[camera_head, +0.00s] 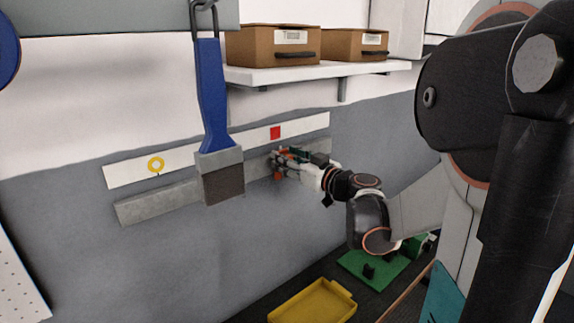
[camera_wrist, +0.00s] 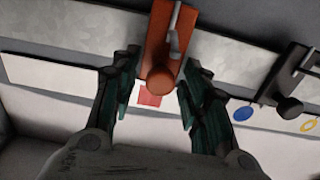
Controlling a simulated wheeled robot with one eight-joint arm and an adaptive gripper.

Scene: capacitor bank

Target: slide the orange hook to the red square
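The orange hook (camera_wrist: 165,38), with a round knob, sits on the grey rail between my gripper's fingers in the wrist view. In the head view it is mostly hidden by the gripper. The red square (camera_wrist: 149,98) shows just past the knob, roughly in line with the hook and partly covered by it. In the head view the red square (camera_head: 275,133) is on the white strip, just above my gripper (camera_head: 280,163). My gripper (camera_wrist: 160,95) is open, one finger on each side of the knob, with a small gap visible on both sides.
A black hook (camera_wrist: 283,80) sits on the rail near a blue circle (camera_wrist: 243,113) and yellow ring (camera_wrist: 310,124). A large blue-handled brush (camera_head: 213,100) hangs in front of the wall, covering part of the strip and rail (camera_head: 155,204). A shelf (camera_head: 320,72) holds two boxes above.

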